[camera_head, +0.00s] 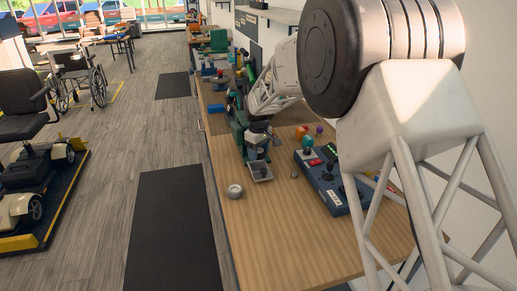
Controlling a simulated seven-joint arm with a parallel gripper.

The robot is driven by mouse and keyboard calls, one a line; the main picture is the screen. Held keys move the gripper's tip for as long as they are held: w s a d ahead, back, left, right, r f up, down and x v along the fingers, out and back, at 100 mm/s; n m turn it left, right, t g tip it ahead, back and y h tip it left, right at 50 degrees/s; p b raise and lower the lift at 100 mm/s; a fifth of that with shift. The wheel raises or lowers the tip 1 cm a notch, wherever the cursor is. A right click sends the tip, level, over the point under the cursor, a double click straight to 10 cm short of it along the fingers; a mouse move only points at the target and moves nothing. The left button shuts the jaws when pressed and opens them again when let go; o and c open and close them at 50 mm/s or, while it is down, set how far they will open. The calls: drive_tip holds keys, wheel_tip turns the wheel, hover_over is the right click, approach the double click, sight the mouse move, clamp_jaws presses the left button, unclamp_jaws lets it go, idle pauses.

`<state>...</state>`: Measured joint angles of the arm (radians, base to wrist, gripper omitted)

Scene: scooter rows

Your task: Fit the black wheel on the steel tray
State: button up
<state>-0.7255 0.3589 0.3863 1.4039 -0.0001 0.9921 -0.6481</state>
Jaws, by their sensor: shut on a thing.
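My gripper (259,151) points down over the near part of the wooden workbench and is shut on a small dark thing, which I take to be the black wheel. The wheel is mostly hidden by the fingers and too small to see clearly. A small grey metal plate, apparently the steel tray (262,179), lies on the bench directly below the gripper. I cannot tell whether the held thing touches it.
A round pale grey part (235,191) lies left of the tray near the bench's left edge. A blue control box (335,190) with knobs stands to the right. Tools and parts clutter the bench's far end. The near bench top (290,240) is clear.

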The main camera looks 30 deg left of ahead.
sight(258, 166)
drive_tip(key=shift+f, duration=1.85)
drive_tip(key=shift+f, duration=0.35)
idle(0.7)
drive_tip(key=o, duration=1.3)
drive_tip(key=shift+c, duration=0.2)
drive_tip(key=shift+r, duration=0.1)
drive_tip(key=shift+r, duration=2.85)
